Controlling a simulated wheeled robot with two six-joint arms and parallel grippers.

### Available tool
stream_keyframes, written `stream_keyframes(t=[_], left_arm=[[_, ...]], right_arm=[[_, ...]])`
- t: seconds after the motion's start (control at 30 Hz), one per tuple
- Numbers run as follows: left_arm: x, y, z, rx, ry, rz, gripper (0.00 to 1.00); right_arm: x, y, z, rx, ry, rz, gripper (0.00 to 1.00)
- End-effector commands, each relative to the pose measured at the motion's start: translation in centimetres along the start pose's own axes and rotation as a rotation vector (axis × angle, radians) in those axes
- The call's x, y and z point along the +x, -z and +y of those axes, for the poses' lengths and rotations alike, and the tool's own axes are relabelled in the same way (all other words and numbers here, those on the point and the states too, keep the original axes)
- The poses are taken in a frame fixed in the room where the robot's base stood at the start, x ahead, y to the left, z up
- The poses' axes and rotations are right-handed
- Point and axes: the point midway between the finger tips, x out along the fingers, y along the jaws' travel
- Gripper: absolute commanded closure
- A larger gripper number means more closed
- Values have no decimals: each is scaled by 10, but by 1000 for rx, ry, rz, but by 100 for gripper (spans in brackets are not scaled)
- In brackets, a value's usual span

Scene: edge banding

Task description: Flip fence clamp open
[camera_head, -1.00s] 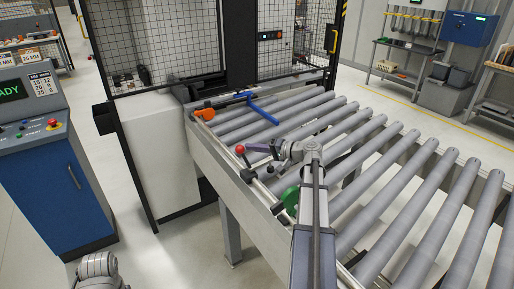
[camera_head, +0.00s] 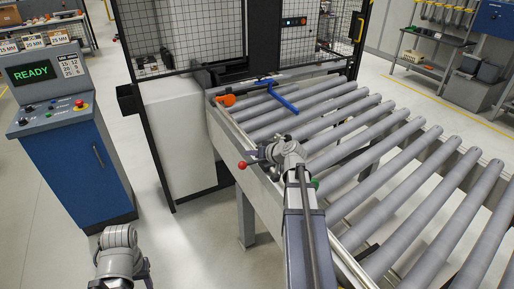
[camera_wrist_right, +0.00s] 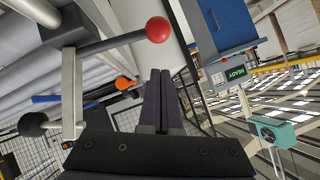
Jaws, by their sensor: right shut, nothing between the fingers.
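The fence clamp's lever ends in a red ball (camera_head: 242,165), which sticks out past the left side rail of the roller conveyor. In the right wrist view the red ball (camera_wrist_right: 158,29) sits just beyond my fingertips on a dark lever (camera_wrist_right: 112,42). A grey clamp bar (camera_wrist_right: 68,90) and a black knob (camera_wrist_right: 33,124) show to its left. My right gripper (camera_head: 257,153) is beside the ball. In the wrist view its dark fingers (camera_wrist_right: 160,73) are together with nothing between them; the ball is not gripped. Of my left side, only a grey arm part shows at bottom left.
The roller conveyor (camera_head: 405,158) fills the right side. An orange knob (camera_head: 226,99) and a blue bar (camera_head: 283,99) are at its far end, near the mesh-guarded machine (camera_head: 175,122). A blue console (camera_head: 75,160) reading READY stands left. Floor between console and conveyor is clear.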

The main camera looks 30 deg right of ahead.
Motion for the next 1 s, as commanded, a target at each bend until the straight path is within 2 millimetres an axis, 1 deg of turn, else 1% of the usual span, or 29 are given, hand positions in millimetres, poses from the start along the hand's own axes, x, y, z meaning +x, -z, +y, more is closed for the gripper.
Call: stream_keyframes(t=[0.03,0.1,0.23,0.4,0.63,1.0], left_arm=[[4,0,0,0,0,0,50],[7,0,1,0,0,0,50],[13,1,1,0,0,0,50],[21,1,2,0,0,0,50],[26,2,2,0,0,0,50],[27,2,3,0,0,0,50]], right_arm=[[3,-8,-3,-33,-19,-2,100],[7,-13,-4,-77,-49,-1,100],[13,-21,-4,-144,-95,0,100],[19,-28,-3,-174,-116,1,100],[22,-33,-4,-174,-116,0,100],[23,-36,-4,-174,-114,-5,100]])
